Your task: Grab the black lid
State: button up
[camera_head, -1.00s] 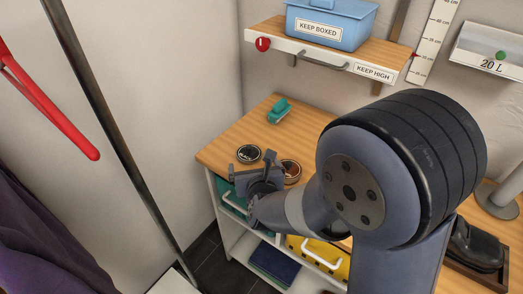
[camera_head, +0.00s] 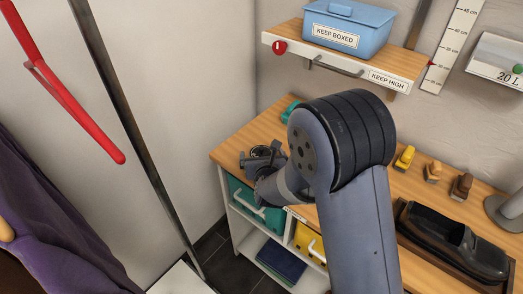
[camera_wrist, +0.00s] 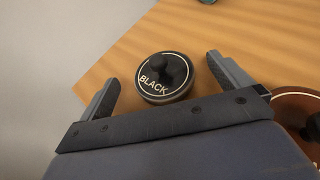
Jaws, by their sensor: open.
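The black lid (camera_wrist: 163,78) lies on the wooden counter in the wrist view. It is a round black disc with a white rim line, the word BLACK and a round knob. My gripper (camera_wrist: 161,72) is open, with one finger to the left of the lid and the other to its right. The lid looks clear of both fingers, and nothing is held. In the head view my gripper (camera_head: 263,160) is over the counter's left end and largely covers the lid.
A brown lid (camera_wrist: 299,104) lies close to the right finger. A teal object (camera_head: 290,110) is farther back on the counter. A shelf (camera_head: 345,62) with a blue box (camera_head: 345,28) hangs above. Brushes and a black shoe (camera_head: 452,243) are to the right.

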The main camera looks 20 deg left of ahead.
jog(key=shift+x, duration=0.9)
jog(key=shift+c, duration=0.4)
jog(key=c, duration=1)
jog(key=shift+c, duration=0.2)
